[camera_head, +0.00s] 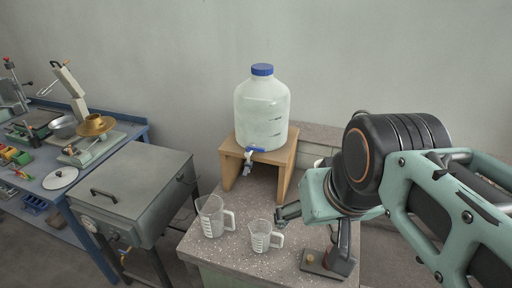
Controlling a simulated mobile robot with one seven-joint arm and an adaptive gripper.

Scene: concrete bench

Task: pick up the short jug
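Two clear measuring jugs with handles stand upright on the speckled bench top. The short jug (261,236) is the right one, with its handle to the right. The taller jug (211,217) stands to its left. My gripper (289,212) is at the end of my arm, coming from the right. Its dark tip shows just above and right of the short jug's handle in the picture, apart from the jug as far as I can see. The rest of the gripper is largely hidden by my arm, and its opening is unclear.
A large blue-capped bottle (262,112) with a tap stands on a wooden stand (284,160) behind the jugs. A small red and dark device (335,262) sits right of the short jug. A grey metal cabinet (140,185) and a blue workbench (60,185) are at left.

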